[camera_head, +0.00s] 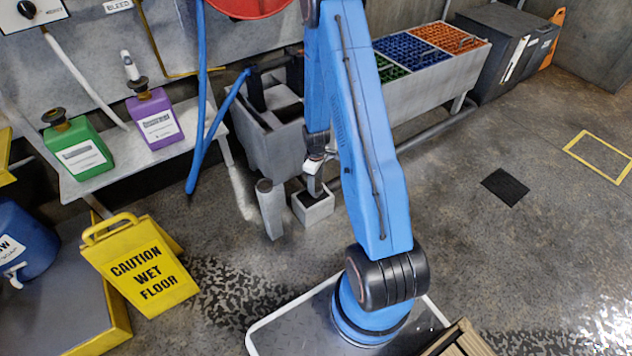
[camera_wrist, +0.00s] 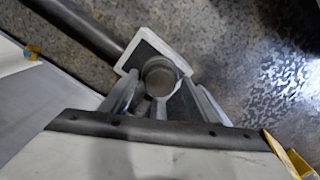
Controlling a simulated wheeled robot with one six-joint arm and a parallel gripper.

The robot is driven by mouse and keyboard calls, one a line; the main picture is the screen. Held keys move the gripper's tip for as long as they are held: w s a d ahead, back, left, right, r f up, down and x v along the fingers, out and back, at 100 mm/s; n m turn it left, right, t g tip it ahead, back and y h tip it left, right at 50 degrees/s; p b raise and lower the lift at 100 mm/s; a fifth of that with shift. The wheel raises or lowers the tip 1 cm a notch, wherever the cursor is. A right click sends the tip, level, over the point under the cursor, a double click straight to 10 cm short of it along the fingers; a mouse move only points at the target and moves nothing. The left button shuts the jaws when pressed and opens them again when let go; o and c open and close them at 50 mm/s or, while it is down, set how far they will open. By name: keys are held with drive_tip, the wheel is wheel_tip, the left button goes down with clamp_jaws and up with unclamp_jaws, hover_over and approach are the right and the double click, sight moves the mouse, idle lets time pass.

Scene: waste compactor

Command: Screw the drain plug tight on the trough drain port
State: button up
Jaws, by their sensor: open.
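My gripper (camera_head: 317,172) points down over a small square grey box (camera_head: 314,211) on the floor, in front of the trough (camera_head: 268,146). In the wrist view my gripper (camera_wrist: 160,84) is open. A round grey cap-like piece (camera_wrist: 160,72), apparently the drain plug or the port's end, shows between the fingers, over the box's pale-rimmed opening (camera_wrist: 148,43). I cannot tell which it is, nor whether the fingers touch it. The threads and the join to the trough are hidden.
A grey upright pipe stub (camera_head: 270,210) stands just left of the box. Blue hoses (camera_head: 200,110) hang left of the trough. A bench holds green (camera_head: 78,150) and purple (camera_head: 153,120) jugs. A yellow wet-floor sign (camera_head: 142,265) stands front left. The floor at right is mostly clear.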

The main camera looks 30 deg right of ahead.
drive_tip(key=n, duration=0.4)
drive_tip(key=shift+n, duration=0.4)
drive_tip(key=n, duration=0.4)
drive_tip(key=shift+n, duration=0.3)
drive_tip(key=c, duration=1.1)
drive_tip(key=shift+m, duration=3.5)
drive_tip(key=shift+c, duration=0.3)
drive_tip(key=o, duration=1.2)
drive_tip(key=shift+o, duration=0.2)
drive_tip(key=shift+c, duration=0.4)
